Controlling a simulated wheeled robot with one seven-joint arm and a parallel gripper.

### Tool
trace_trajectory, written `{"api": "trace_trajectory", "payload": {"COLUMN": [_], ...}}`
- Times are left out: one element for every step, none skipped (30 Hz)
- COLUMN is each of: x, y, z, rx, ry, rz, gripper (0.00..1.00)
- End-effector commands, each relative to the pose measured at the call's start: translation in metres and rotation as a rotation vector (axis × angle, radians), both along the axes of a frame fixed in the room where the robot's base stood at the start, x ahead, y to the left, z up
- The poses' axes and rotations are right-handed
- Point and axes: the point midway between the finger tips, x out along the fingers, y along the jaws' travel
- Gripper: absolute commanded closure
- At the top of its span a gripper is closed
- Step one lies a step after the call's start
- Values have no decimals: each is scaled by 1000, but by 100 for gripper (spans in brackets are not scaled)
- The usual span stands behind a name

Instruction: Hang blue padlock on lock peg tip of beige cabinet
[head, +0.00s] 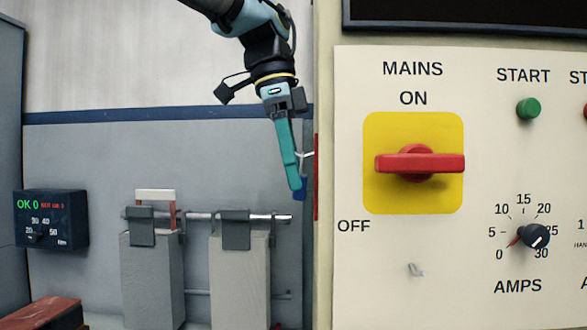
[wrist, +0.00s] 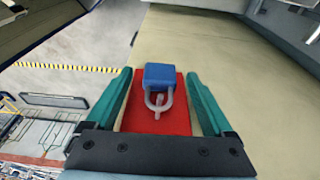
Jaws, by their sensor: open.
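The blue padlock (wrist: 160,76) is between the two teal fingers of my gripper (wrist: 159,74) in the wrist view, with a gap on each side. Its pale shackle (wrist: 152,103) appears looped around a light peg (wrist: 160,113) on a red plate (wrist: 174,122) on the side of the beige cabinet (wrist: 205,45). In the head view my gripper (head: 297,190) points down beside the cabinet's left edge (head: 325,200). A bit of the padlock (head: 301,188) shows behind the fingertip. The rest of it is hidden there.
The cabinet front carries a red mains switch (head: 420,163) on a yellow plate, a green start button (head: 528,108) and an amps dial (head: 536,236). A rail (head: 195,216) with grey hangers stands at the left, near a dark display box (head: 50,219).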

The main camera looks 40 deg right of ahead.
Motion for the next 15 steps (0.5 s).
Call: {"api": "trace_trajectory", "payload": {"x": [0,0,0,0,0,0,1,1,2,3,3,4,5,6,7], "y": [0,0,0,0,0,0,0,0,1,2,2,3,5,5,7], "z": [0,0,0,0,0,2,3,5,9,13,18,25,30,37,45], "rx": [0,0,0,0,0,-1,-1,-2,-2,-3,-3,-4,-5,-4,-5], "ry": [0,0,0,0,0,-1,-1,-1,-1,-2,-2,-2,-3,-2,-3], "rz": [0,0,0,0,0,0,0,0,0,1,1,1,1,1,1], "gripper": [13,13,13,13,13,13,13,13,13,13,13,13,13,13,13]}}
